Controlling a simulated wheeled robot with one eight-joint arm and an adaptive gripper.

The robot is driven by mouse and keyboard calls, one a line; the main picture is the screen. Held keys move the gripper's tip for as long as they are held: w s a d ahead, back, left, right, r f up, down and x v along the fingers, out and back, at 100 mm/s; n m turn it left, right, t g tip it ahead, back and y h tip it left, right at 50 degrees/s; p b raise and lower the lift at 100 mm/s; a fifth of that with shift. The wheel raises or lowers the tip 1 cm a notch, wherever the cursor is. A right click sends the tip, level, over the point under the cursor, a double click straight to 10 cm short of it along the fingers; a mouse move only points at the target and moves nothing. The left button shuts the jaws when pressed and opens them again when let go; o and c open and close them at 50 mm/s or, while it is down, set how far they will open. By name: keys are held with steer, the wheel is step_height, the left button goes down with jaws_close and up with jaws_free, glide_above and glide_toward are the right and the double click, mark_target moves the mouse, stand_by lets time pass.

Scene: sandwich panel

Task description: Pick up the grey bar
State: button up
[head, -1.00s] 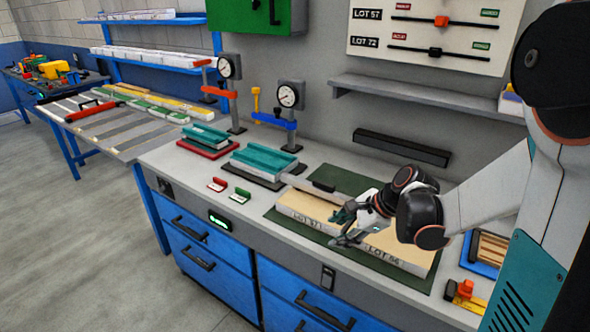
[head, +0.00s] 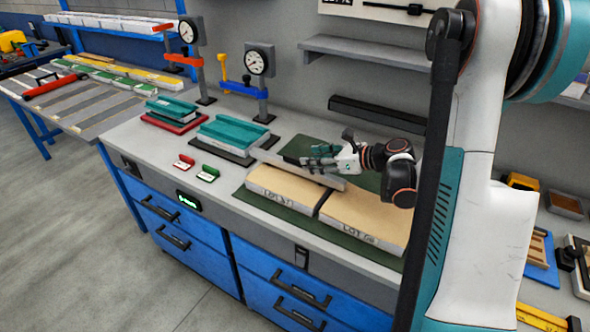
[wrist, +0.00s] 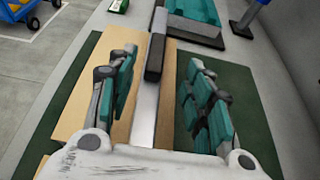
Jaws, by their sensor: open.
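The grey bar (head: 283,164) is long and pale, lying along the back edge of two cream panels on a green mat. In the wrist view the bar (wrist: 146,108) runs lengthwise between my fingers, with a dark block-like grip (wrist: 155,56) on its top. My gripper (head: 316,158) is open above the bar. In the wrist view my gripper's (wrist: 162,75) teal-padded fingers stand on either side of the bar, with visible gaps. In the head view my fingers hide the dark grip and part of the bar.
The left cream panel (head: 285,190) and right cream panel (head: 365,218) lie on the green mat (head: 262,206). A teal tray (head: 232,130) and a dial gauge stand (head: 261,75) are to the left. A dark wall rail (head: 375,115) and a grey shelf (head: 365,52) are behind.

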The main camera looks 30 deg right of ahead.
mark_target(299, 161)
steer(key=shift+s+a+b+x, duration=0.1)
steer(key=shift+b+x, duration=0.55)
steer(key=shift+x, duration=0.85)
steer(key=shift+s+a+b+x, duration=0.15)
steer(key=shift+b+x, duration=0.45)
steer(key=shift+x, duration=0.95)
jaws_close()
